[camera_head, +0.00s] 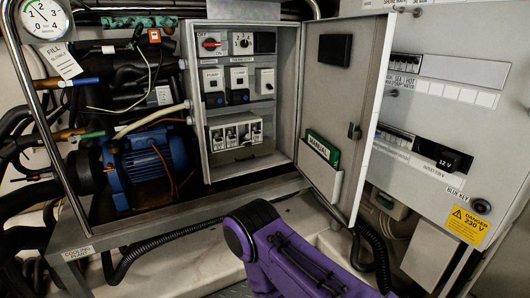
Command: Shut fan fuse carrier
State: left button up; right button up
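The open grey control box (192,100) stands at the centre. Its middle row holds several white carrier-like units with dark lower parts; the left one (213,86) is labelled PUMP, and beside it are a middle unit (238,84) and a right unit (265,80). The labels of these two are too small to read surely, so I cannot tell which is the fan fuse carrier or whether it is open. Below is a block of several white modules (235,132). A purple arm link of mine crosses the bottom; neither gripper shows.
The box door (345,95) is swung open to the right, with a green manual (322,149) in its pocket. A blue motor (150,165) and pipes crowd the left. A metal rail (45,130) rises at left. A grey panel (440,110) stands right.

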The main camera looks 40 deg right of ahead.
aim_at(247, 144)
jog(key=z, duration=1.1)
jog(key=i, duration=0.15)
